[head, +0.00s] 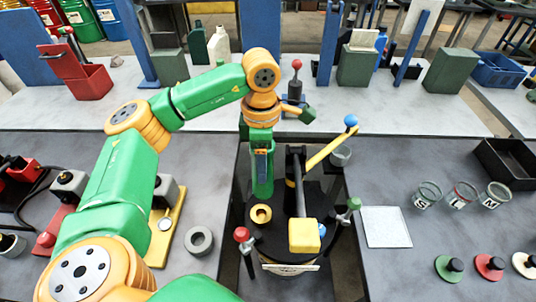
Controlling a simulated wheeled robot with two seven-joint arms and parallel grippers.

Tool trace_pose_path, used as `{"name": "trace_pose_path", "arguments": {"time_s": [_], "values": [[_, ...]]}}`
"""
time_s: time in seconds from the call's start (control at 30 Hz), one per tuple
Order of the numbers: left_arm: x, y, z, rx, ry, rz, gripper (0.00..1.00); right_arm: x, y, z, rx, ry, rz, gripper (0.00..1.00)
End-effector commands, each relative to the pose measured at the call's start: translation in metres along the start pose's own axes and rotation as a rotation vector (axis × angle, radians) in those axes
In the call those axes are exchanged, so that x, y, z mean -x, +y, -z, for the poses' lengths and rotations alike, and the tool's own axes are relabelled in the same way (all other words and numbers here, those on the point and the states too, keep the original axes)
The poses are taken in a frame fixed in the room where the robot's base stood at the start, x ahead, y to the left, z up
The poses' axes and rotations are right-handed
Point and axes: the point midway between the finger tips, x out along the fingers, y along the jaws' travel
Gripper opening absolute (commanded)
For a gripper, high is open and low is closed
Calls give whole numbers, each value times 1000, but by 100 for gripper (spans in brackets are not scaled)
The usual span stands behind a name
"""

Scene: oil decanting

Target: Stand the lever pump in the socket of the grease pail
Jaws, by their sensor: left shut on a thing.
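The grease pail (270,241) stands in the gap between the front worktops, with a dark top and a pale label on its near side. A yellow ring-shaped socket (260,214) shows on its top, with nothing seen standing in it. The lever pump (296,178) has a black column, a yellow lever ending in a blue ball, and a yellow block at its near end. It is over the pail top, right of the ring; I cannot tell whether it touches. My left gripper (266,182) is shut on the pump, its fingertips mostly hidden. My right gripper is not in view.
Red-knobbed (241,234) and green-knobbed (353,203) posts flank the pail. A grey ring (199,240) lies left, a white pad (385,227) right. Several glass jars (461,194) and a black tray (508,161) are farther right. The worktop between pad and jars is clear.

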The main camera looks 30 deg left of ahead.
Motion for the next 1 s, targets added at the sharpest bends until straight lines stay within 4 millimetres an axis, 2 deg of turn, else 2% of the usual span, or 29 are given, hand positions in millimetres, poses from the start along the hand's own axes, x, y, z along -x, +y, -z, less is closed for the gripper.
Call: {"name": "trace_pose_path", "arguments": {"time_s": [0.27, 0.63, 1.0], "values": [[-16, 0, 0, 10, 0, -1, 0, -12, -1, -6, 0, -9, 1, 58], [-62, 0, 0, 8, 0, -1, 0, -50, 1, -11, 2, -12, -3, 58], [-65, 0, 0, 7, -1, -1, 0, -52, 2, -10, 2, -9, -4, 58]]}}
